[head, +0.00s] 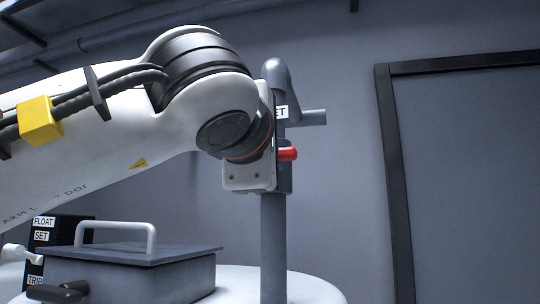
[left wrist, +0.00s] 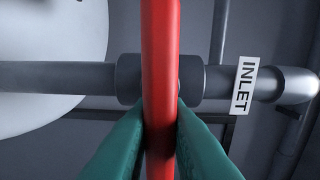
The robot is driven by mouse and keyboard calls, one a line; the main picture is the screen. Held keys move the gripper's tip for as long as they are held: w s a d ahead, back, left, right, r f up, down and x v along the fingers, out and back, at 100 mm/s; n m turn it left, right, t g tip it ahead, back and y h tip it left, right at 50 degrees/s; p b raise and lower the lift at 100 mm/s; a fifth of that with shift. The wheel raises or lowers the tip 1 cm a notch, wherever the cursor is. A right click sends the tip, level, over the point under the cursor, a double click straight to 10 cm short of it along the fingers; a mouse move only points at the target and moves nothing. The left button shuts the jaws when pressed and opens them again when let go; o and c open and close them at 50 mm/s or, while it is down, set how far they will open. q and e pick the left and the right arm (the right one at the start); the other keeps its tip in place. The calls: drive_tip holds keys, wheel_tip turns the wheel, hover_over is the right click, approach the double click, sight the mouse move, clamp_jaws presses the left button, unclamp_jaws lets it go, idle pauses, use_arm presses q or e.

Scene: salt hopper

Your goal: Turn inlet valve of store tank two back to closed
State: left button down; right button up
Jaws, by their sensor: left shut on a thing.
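The inlet valve's red lever (left wrist: 160,60) runs crosswise over the dark valve body (left wrist: 128,78) on a grey pipe, beside an INLET label (left wrist: 243,86) in the left wrist view. My left gripper (left wrist: 160,125) has its green fingers closed on both sides of the lever. In the head view, the red lever end (head: 288,154) sticks out to the right of the upright pipe, just beyond my left wrist. My wrist hides the fingers and most of the valve there. Only "ET" of the label (head: 281,112) shows. My right gripper is not in view.
A grey lidded box with a handle (head: 130,272) stands on a white round tank top (head: 310,288) at the lower left. A dark panel labelled FLOAT, SET and TRIP (head: 68,232) is behind it. A dark-framed door (head: 465,180) is at right.

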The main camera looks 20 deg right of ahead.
use_arm(q)
drive_tip(key=c, duration=1.4)
unclamp_jaws()
drive_tip(key=shift+s, duration=0.1)
drive_tip(key=b+v, duration=0.5)
drive_tip(key=v, duration=0.7)
